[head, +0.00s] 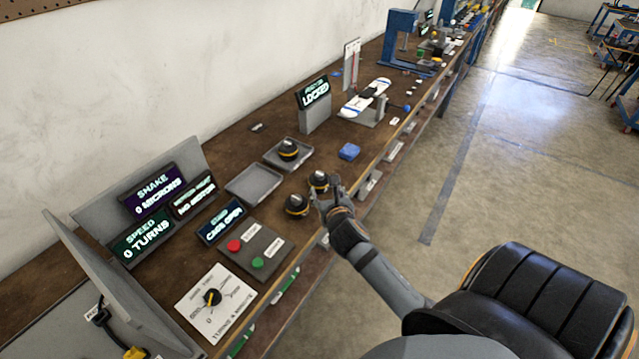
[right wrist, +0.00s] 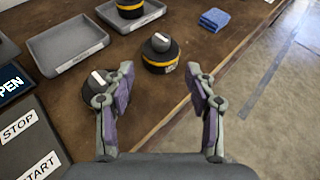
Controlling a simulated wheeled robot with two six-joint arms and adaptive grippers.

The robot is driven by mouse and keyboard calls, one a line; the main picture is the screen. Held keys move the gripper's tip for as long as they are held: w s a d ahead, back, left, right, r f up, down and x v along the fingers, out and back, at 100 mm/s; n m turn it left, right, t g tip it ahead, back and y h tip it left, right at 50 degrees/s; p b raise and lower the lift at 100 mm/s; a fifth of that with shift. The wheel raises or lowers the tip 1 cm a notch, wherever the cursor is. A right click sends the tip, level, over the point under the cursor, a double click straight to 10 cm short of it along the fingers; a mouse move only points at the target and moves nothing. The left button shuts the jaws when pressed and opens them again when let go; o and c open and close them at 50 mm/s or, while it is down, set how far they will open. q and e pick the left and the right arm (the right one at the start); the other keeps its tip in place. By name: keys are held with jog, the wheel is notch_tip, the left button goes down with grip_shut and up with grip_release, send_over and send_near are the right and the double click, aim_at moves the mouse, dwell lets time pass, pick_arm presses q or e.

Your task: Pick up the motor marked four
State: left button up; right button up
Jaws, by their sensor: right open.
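Three dark round motors with yellow bands are in view. One motor (head: 297,204) stands on the bench nearest the button panel; in the right wrist view it (right wrist: 94,88) is partly hidden behind the left finger. A second motor (head: 319,181) stands beyond it; it (right wrist: 160,54) shows between and past the fingertips, not touched. A third motor (head: 288,149) sits in the far grey tray (head: 303,162). White marks show on the tops, but I cannot read any number. My right gripper (head: 331,194) is open and empty at the bench's front edge; its fingers (right wrist: 160,68) are spread apart. My left gripper is out of view.
An empty grey tray (head: 254,184) lies beside the motors. A panel with red and green buttons (head: 256,246) is nearer. A blue block (head: 349,151) and a sign reading LOCKED (head: 315,95) stand farther along. Displays line the wall side.

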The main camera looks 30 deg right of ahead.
aim_at(320, 177)
jog(key=p+x, duration=0.1)
jog(key=x, duration=0.9)
jog(key=shift+s+r, duration=0.1)
jog(key=shift+r, duration=0.05)
jog(key=shift+c, duration=1)
grip_shut()
